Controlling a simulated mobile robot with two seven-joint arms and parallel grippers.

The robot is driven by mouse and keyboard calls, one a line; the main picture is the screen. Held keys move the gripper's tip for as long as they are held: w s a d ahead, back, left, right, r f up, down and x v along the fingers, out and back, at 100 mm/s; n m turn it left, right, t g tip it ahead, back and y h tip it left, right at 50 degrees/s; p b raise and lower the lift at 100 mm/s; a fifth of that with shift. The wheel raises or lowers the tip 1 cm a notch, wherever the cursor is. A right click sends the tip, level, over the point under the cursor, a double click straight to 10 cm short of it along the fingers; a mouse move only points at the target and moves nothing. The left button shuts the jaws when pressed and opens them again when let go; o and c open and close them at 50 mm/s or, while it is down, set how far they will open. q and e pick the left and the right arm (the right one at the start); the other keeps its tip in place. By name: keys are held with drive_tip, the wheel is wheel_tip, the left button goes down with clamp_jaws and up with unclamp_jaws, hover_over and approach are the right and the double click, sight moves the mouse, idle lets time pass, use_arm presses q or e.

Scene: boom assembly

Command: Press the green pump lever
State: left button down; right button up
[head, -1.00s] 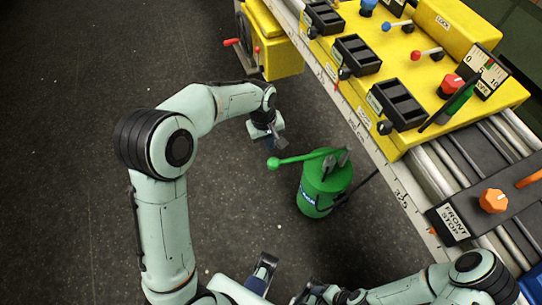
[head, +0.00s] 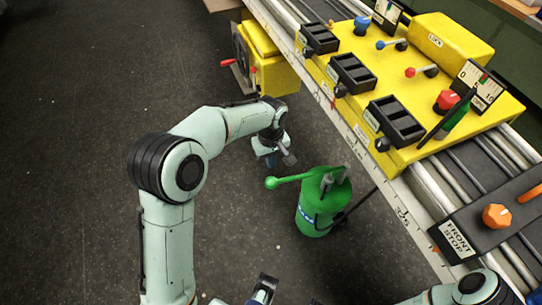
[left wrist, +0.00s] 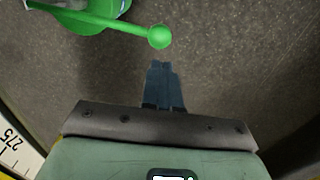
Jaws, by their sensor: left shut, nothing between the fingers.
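The green pump (head: 318,212) stands upright on the dark floor beside the conveyor. Its green lever (head: 295,178) sticks out to the left and ends in a round ball. The lever and ball also show at the top of the left wrist view (left wrist: 159,37). My left gripper (head: 269,161) is shut and empty, just beyond the ball in the head view. In the left wrist view its blue fingertips (left wrist: 161,68) lie together a little below the ball, with a visible gap. A dark and blue part, possibly my right gripper (head: 262,290), is cut off at the bottom edge.
The conveyor's ruled side rail (head: 372,155) runs diagonally to the right of the pump. A yellow control panel (head: 440,125) with levers and black bins sits on it. A yellow box (head: 268,75) stands behind my left gripper. The floor to the left is clear.

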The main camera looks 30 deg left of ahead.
sight(271, 180)
use_arm(q)
wheel_tip(271, 180, down, 9)
drive_tip(key=shift+f+b, duration=0.15)
drive_tip(key=shift+b, duration=0.45)
use_arm(e)
drive_tip(key=shift+w+f, duration=0.25)
drive_tip(key=shift+f, duration=0.3)
